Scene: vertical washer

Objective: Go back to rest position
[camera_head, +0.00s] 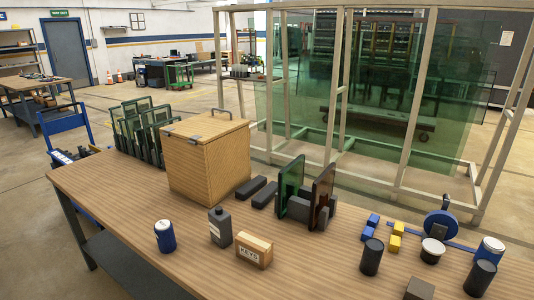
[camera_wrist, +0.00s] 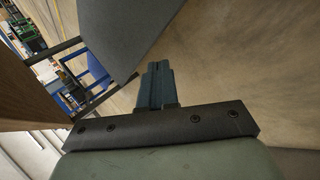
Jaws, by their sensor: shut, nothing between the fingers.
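My gripper (camera_wrist: 155,78) shows in the wrist view with its two dark blue-grey fingers pressed together and nothing between them. It points over bare concrete floor, with the underside and edge of the wooden table (camera_wrist: 28,95) at the left and a dark grey panel (camera_wrist: 125,30) above. The gripper and arm do not show in the head view. There the wooden workbench (camera_head: 130,205) stands in the foreground with a lidded wooden box (camera_head: 207,165) on it, its lid closed.
On the bench are a blue-and-white can (camera_head: 165,236), a dark bottle (camera_head: 220,227), a KEYS box (camera_head: 254,250), green and brown panels in a rack (camera_head: 300,208), and blue and yellow blocks. A large glass-panel frame (camera_head: 415,100) stands behind. A blue cart (camera_head: 62,120) is left of the bench.

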